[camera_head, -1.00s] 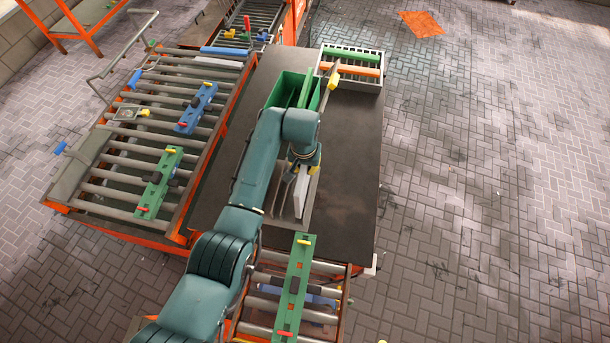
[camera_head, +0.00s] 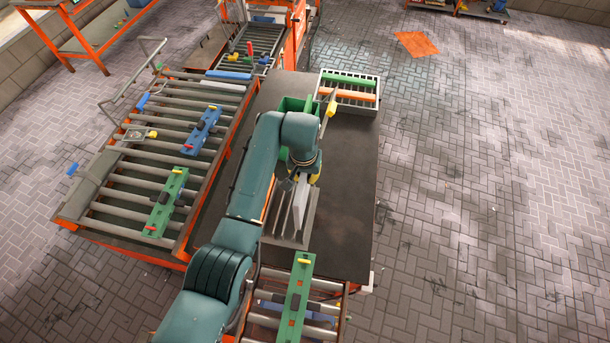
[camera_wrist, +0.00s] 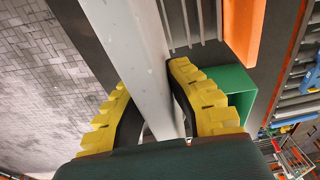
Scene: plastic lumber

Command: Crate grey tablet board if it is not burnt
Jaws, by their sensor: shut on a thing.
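My gripper (camera_head: 303,180) is shut on a pale grey board (camera_head: 303,208) and holds it on edge over the dark table. The wrist view shows my two yellow ribbed fingers (camera_wrist: 150,78) on either side of the board (camera_wrist: 138,50). The board's visible face is plain grey with small specks and no dark scorch; its other face is hidden. A grey slotted rack (camera_head: 308,228) lies under and beside the board; whether they touch is unclear. A grey crate (camera_head: 352,105) at the table's far right corner holds a green and an orange piece.
A green bin (camera_head: 290,103) stands behind my arm, partly hidden. Roller conveyors lie left and in front, carrying a blue board (camera_head: 201,130) and green boards (camera_head: 167,203). A yellow-handled tool (camera_head: 331,108) is near the crate. The table's right side (camera_head: 350,180) is clear.

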